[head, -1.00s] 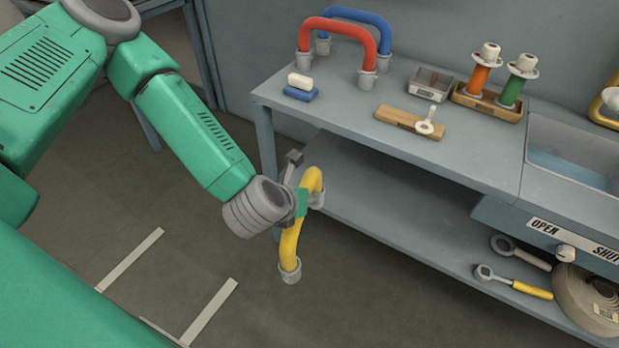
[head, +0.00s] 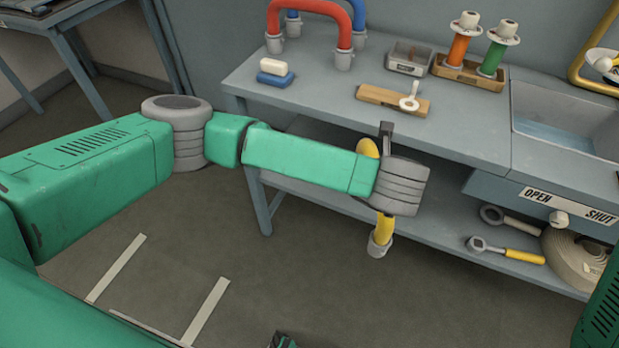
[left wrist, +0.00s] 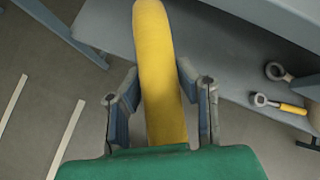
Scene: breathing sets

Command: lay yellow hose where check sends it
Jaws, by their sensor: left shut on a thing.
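The yellow hose (head: 381,229) has a grey end fitting and hangs in front of the bench's lower shelf. My left wrist hides its middle in the head view; its top shows behind my forearm. In the left wrist view the yellow hose (left wrist: 160,70) runs up between the fingers of my left gripper (left wrist: 160,105), which is shut on it. In the head view the fingers are mostly hidden. A dark and green piece (head: 283,341) at the bottom edge may be my right gripper; its jaws cannot be made out.
On the bench (head: 330,85) stand red (head: 310,8) and blue hoses, a white block on a blue one, a small tray (head: 408,58), a wooden board (head: 380,98) and orange and green cylinders. A basin and an OPEN/SHUT knob (head: 559,219) are right. Wrenches and a coil lie below.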

